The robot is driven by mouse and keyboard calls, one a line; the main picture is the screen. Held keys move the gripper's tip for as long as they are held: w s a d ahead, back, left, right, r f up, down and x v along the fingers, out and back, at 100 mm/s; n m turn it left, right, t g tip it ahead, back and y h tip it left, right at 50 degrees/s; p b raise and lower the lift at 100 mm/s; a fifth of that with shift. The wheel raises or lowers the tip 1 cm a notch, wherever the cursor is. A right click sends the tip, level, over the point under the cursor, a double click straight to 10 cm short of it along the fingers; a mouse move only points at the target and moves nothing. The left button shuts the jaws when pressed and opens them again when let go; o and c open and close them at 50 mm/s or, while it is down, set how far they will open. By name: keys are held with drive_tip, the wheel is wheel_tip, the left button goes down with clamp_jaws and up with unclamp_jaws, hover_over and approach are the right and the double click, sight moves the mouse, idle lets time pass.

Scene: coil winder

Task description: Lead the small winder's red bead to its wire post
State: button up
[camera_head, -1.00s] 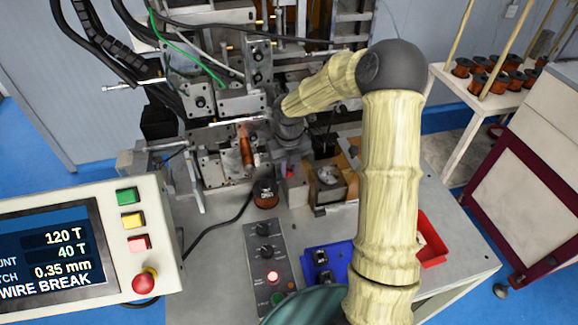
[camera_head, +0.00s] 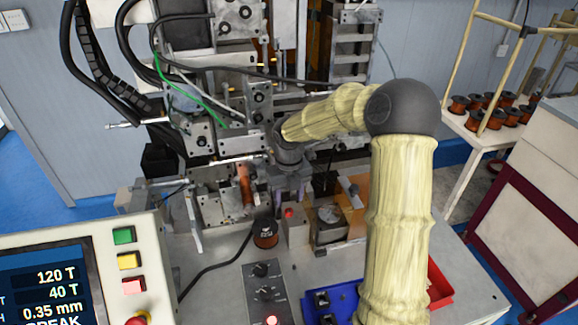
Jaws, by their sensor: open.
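The small winder (camera_head: 222,205) stands on the bench, with an upright copper-coloured coil (camera_head: 245,184) on its front. A small red round thing (camera_head: 289,213), perhaps the red bead, shows at the top of a pale block right of the wire spool (camera_head: 265,236). My gripper (camera_head: 291,203) points down just above and behind it, its fingers apart. It looks empty, and I see no contact with the red thing. I cannot make out the wire post or any thin wire.
The control panel (camera_head: 112,235) with coloured buttons stands front left. A small knob box (camera_head: 263,285) and a blue tray (camera_head: 343,292) are in front. A red bin (camera_head: 440,288) lies at the right, partly behind my arm. Cables hang above the winder.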

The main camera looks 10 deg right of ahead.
wheel_tip(320, 180, up, 12)
drive_tip(key=b, duration=0.1)
drive_tip(key=shift+r, duration=0.2)
